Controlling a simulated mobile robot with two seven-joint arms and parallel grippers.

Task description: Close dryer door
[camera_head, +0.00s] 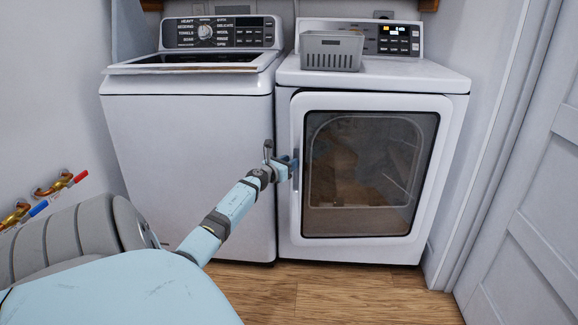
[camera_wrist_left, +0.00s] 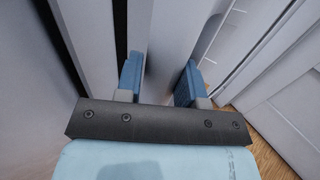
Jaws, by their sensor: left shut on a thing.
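The white dryer (camera_head: 375,75) stands on the right in the head view. Its door (camera_head: 425,240) has a large dark glass window and lies close to the dryer's front. Whether it is fully flush cannot be told. My left gripper (camera_head: 294,167) is at the door's left edge, about mid-height, by the handle area. In the left wrist view, the blue fingers of my left gripper (camera_wrist_left: 158,80) stand either side of a pale upright part of the door (camera_wrist_left: 160,45), shut on it. The exact contact is hidden. My right gripper is not in view.
A white washer (camera_head: 190,150) stands left of the dryer, with a narrow gap between them. A grey basket (camera_head: 331,62) sits on the dryer's top. A white panelled door (camera_head: 535,200) and wall are close on the right. Wood floor (camera_head: 340,295) in front is clear.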

